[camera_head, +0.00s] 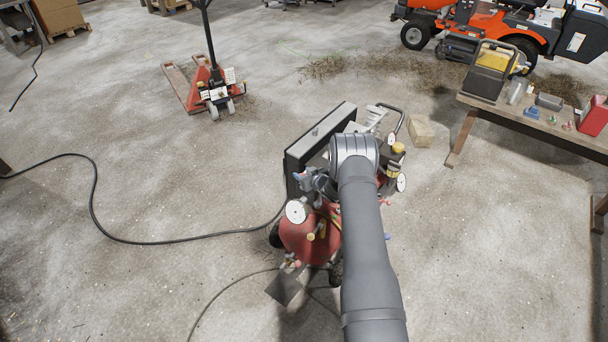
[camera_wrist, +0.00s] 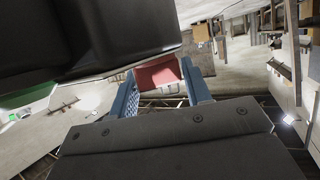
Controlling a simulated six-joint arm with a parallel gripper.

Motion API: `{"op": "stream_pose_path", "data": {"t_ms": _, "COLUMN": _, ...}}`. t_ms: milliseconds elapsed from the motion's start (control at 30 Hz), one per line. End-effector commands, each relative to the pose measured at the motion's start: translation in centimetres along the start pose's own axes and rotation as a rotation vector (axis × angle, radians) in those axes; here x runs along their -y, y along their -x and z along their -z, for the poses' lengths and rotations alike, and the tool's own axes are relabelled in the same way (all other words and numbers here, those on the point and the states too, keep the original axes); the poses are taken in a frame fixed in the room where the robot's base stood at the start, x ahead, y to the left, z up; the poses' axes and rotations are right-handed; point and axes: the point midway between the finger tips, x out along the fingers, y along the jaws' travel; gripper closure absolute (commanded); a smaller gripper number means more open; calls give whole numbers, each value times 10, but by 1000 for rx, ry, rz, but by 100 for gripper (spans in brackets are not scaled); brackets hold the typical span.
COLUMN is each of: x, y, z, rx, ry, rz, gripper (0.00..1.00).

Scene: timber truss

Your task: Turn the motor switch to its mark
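The red machine (camera_head: 297,239) with round white gauges (camera_head: 296,211) stands on the floor near the middle of the head view, partly hidden by my arm. I cannot make out the motor switch or its mark. My gripper (camera_head: 316,183) is above the red machine, beside a large black panel (camera_head: 304,150); its fingers are too small to judge there. In the wrist view the two blue fingers (camera_wrist: 158,76) stand apart. A red block-like part (camera_wrist: 157,74) with a pale lower edge shows between them; I cannot tell whether they touch it.
A large black surface (camera_wrist: 115,35) is close to the gripper in the wrist view. A cable (camera_head: 95,200) crosses the floor at left. A workbench (camera_head: 535,120) with tools stands at right, and a red pallet jack (camera_head: 210,88) at the back.

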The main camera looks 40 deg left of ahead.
Motion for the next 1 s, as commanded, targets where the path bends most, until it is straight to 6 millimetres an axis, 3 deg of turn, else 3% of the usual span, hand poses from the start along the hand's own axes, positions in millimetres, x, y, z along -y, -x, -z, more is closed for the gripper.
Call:
{"op": "stream_pose_path", "data": {"t_ms": 33, "x": 0, "y": 0, "z": 0, "rx": 0, "ry": 0, "rz": 0, "gripper": 66}}
{"op": "stream_pose_path", "data": {"t_ms": 100, "x": 0, "y": 0, "z": 0, "rx": 0, "ry": 0, "rz": 0, "gripper": 79}}
{"op": "stream_pose_path", "data": {"t_ms": 133, "x": 0, "y": 0, "z": 0, "rx": 0, "ry": 0, "rz": 0, "gripper": 81}}
{"op": "stream_pose_path", "data": {"t_ms": 1000, "x": -1, "y": 0, "z": 0, "rx": 0, "ry": -1, "rz": -1, "gripper": 81}}
